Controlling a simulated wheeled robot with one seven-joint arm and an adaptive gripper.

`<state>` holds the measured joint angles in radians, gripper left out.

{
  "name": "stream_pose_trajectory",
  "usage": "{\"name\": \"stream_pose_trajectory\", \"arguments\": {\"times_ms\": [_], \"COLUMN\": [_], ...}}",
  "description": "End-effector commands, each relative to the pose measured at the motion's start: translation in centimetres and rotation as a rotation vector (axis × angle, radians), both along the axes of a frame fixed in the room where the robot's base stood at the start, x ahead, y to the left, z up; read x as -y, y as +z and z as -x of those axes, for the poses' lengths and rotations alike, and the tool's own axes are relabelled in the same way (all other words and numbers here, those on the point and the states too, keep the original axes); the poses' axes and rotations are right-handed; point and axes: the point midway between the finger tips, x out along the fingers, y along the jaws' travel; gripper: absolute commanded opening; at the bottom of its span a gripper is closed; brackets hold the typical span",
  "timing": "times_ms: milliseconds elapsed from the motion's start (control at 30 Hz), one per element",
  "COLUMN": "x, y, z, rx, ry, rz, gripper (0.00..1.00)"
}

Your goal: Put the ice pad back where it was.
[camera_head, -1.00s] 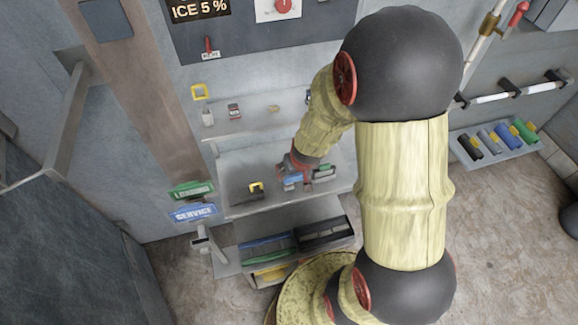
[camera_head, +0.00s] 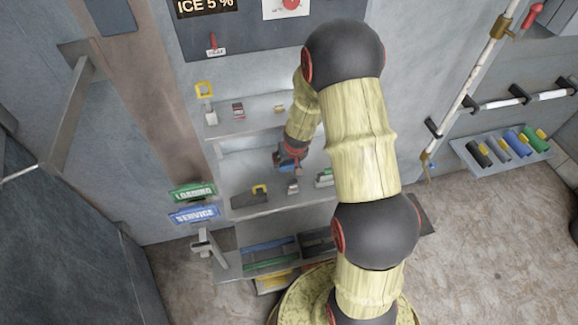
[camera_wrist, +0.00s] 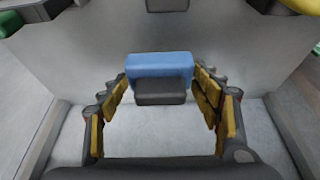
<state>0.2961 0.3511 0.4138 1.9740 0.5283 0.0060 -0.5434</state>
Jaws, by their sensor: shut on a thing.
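The ice pad seems to be the blue block with a dark grey part (camera_wrist: 160,64), seen between my fingers in the wrist view. My gripper (camera_wrist: 160,88) is shut on it, with yellow finger pads on both sides. In the head view my gripper (camera_head: 288,164) is above the middle shelf (camera_head: 262,207), and only a little blue shows at it. My wrist partly hides the pad there.
A dark block with a yellow handle (camera_head: 259,190), a small grey item (camera_head: 293,187) and a green item (camera_head: 324,178) are on the middle shelf. The upper shelf (camera_head: 255,122) holds small items. Coloured rolls (camera_head: 497,146) sit on a right-hand shelf.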

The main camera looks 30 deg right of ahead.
Motion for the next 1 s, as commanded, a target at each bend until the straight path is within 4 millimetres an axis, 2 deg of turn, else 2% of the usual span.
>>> {"name": "stream_pose_trajectory", "arguments": {"times_ms": [200,300,733,767,1000], "x": [0.0,0.0,0.1,0.1,0.0], "y": [-2.7,-3.5,-3.7,-3.6,-3.6], "z": [-0.2,-0.2,-0.2,-0.2,-0.2], "rx": [-0.001,0.0,0.0,0.0,0.0], "ry": [-0.001,-0.001,0.0,0.0,-0.001], "rz": [-0.001,0.0,0.0,0.0,0.0], "gripper": [0.44,0.44,0.44,0.66,0.79]}}
